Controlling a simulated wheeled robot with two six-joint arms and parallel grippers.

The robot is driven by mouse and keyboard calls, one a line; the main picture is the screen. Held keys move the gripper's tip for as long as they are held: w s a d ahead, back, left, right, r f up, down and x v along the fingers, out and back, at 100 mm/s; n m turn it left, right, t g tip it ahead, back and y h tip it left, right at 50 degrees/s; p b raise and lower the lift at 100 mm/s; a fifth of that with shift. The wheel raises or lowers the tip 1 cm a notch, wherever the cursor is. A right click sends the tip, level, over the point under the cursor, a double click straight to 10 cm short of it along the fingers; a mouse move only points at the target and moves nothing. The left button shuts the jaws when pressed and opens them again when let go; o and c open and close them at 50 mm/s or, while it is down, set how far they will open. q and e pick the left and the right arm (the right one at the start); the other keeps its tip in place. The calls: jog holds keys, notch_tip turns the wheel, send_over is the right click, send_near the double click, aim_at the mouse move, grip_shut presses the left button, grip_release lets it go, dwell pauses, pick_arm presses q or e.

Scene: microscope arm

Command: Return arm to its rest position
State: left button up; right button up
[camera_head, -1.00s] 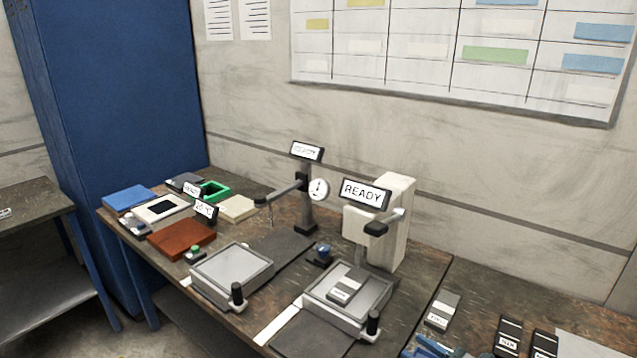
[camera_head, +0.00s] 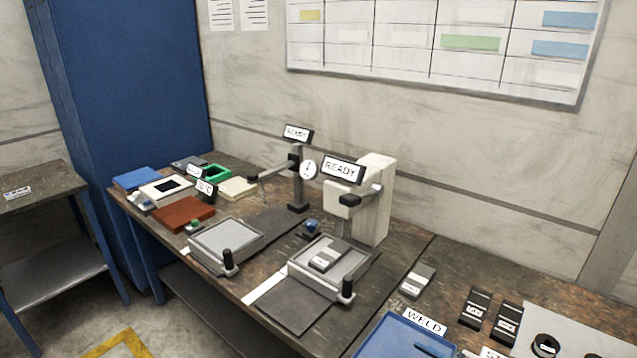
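Two bench instruments with READY signs stand on the table. The nearer one has a white column (camera_head: 374,200) and a short grey arm with a black end (camera_head: 350,198) reaching out over a tray (camera_head: 356,262), which holds a small labelled grey block (camera_head: 329,255). I cannot tell which arm the task means. Neither of my grippers is in view.
A second tray (camera_head: 224,240) with a black knob is left of the nearer instrument. A red-brown block (camera_head: 183,213) and a green frame (camera_head: 213,173) lie farther left. A blue WELD tray (camera_head: 385,340) and labelled dark blocks (camera_head: 475,308) are at right. Floor shows at lower left.

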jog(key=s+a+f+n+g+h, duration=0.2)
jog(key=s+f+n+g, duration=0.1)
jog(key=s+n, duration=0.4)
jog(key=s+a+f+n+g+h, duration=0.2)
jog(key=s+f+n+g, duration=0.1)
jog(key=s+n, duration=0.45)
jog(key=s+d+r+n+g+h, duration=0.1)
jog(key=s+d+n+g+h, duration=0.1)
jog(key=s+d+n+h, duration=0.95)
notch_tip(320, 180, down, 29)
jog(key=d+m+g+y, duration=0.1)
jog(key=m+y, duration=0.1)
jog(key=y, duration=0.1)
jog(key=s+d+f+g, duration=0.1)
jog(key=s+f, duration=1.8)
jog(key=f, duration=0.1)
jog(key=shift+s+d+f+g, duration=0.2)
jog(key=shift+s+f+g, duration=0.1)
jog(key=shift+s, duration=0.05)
